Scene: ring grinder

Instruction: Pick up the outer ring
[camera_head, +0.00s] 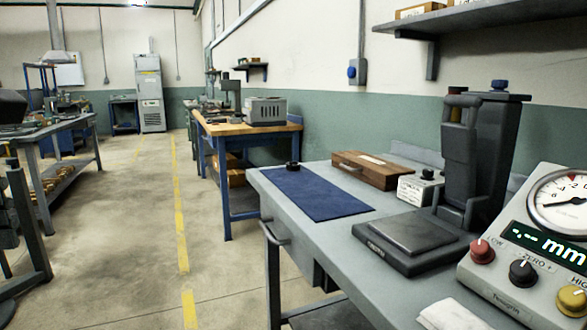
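A small dark round piece (292,166) sits at the far edge of the blue mat (312,192) on the grey workbench. It looks like a ring, but it is too small to tell whether it is the outer ring. No other ring can be made out. Neither of my grippers shows in the head view.
On the grey workbench (357,262) stand a brown wooden case (365,171), a small white box (421,188), a dark gauge stand (415,238) and a dial readout (540,245). A white cloth (452,314) lies in front. The floor (110,240) to the left is clear.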

